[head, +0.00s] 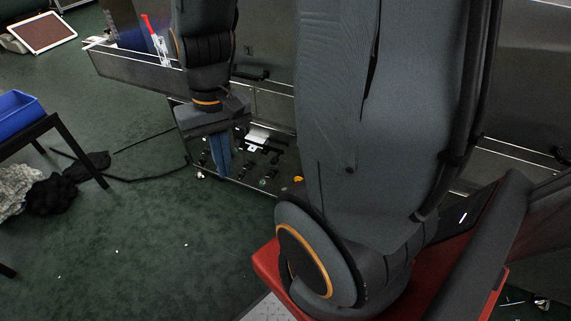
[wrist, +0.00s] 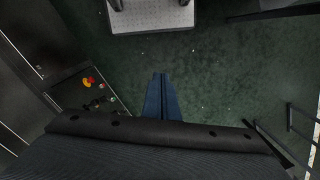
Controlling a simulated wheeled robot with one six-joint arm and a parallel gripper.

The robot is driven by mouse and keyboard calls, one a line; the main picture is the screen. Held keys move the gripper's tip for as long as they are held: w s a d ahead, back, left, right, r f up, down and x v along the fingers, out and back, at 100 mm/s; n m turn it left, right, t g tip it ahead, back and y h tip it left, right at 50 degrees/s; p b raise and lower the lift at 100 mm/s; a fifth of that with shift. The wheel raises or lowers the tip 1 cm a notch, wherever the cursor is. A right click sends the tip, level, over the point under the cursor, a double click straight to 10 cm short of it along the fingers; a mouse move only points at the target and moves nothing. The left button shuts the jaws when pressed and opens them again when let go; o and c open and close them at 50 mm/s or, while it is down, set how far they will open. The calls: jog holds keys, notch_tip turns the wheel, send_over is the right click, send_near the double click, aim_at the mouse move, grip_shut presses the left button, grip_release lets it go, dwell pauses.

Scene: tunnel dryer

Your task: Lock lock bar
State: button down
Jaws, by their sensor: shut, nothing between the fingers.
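I cannot make out the lock bar for certain in either view. A red and white upright piece (head: 155,40) stands at the metal ledge of the dryer (head: 140,68) in the upper left of the head view; I cannot tell whether it is part of the lock. My gripper (head: 223,176) points down in front of the control panel (head: 262,180), its blue fingers together and empty. In the wrist view the fingers (wrist: 162,76) are closed above bare green floor. My arm hides much of the dryer's front.
A red and yellow button (wrist: 90,82) sits on the panel at the left of the wrist view. A blue bin (head: 16,108) rests on a black table (head: 45,128) at the left. A dark cable (head: 140,176) lies on the floor. The floor between table and dryer is mostly clear.

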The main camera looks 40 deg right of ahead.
jog(key=w+d+f+m+t+y+b, duration=0.25)
jog(key=d+f+m+b, duration=0.25)
jog(key=d+f+m, duration=0.4)
jog(key=w+d+f+m+t+y+b, duration=0.1)
jog(key=w+d+f+m+y+b, duration=0.25)
jog(key=d+f+m, duration=0.55)
jog(key=s+d+f+m+t+h+b, duration=0.1)
jog(key=d+f+m+t+b, duration=0.1)
jog(key=d+f+m, duration=0.3)
jog(key=s+d+f+m+t+h+b, duration=0.1)
jog(key=d+f+m+t+h+b, duration=0.1)
jog(key=d, duration=1)
notch_tip(320, 180, down, 3)
jog(key=m+t+b, duration=0.1)
jog(key=m+t, duration=0.1)
jog(key=m, duration=0.2)
jog(key=shift+d+b, duration=0.3)
jog(key=shift+d, duration=0.05)
jog(key=w+a+f+b, duration=0.1)
jog(key=w+a+f, duration=0.1)
jog(key=w, duration=0.3)
jog(key=w+a+f, duration=0.2)
jog(key=w+f, duration=0.1)
jog(key=w, duration=0.2)
jog(key=shift+w+f+b, duration=0.35)
jog(key=shift+f+b, duration=0.05)
jog(key=shift+w, duration=0.1)
